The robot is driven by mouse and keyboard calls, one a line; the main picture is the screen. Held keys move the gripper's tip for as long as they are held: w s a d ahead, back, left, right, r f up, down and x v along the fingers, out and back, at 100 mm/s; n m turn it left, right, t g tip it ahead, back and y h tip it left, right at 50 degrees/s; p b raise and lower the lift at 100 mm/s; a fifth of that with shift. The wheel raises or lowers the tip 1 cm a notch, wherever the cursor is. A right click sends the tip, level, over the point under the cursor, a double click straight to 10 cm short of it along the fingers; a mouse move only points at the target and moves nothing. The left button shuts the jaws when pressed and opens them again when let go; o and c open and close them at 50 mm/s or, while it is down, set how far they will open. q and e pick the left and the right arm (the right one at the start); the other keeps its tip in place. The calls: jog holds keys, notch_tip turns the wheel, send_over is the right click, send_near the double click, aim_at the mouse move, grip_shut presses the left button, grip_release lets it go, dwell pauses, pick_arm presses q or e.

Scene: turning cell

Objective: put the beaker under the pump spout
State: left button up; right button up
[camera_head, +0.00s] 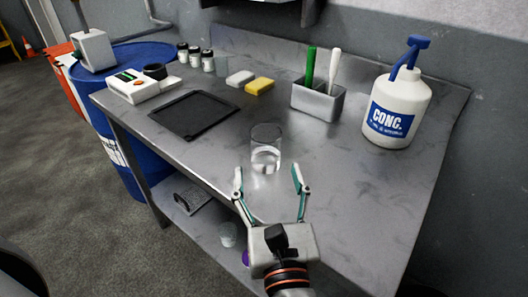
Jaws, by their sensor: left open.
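The clear glass beaker (266,151) stands upright near the middle of the grey metal bench. My left gripper (269,180) is open and empty, its two fingers pointing at the beaker from the front, a little short of it in the picture. I cannot tell whether either finger touches the glass. The white pump bottle (396,108) with a blue "CONC." label stands at the right back of the bench. Its blue pump head and spout (412,48) are on top. My right gripper is not in view.
A black tray (194,115), a white instrument (140,87), yellow and pale blocks (259,86) and small jars (195,57) occupy the left and back. Bench space right of the beaker is clear.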

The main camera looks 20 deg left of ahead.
pick_arm(q)
jog(key=shift+d+f+g+h, duration=0.3)
jog(key=shift+f, duration=0.5)
jog(key=shift+w+f, duration=0.1)
jog(key=shift+f, duration=0.15)
send_near(264, 138)
jog(key=shift+x, duration=3.55)
jog(key=shift+r, duration=0.1)
jog(key=c, duration=1.3)
jog(key=shift+c, duration=0.8)
jog(key=shift+r, duration=0.2)
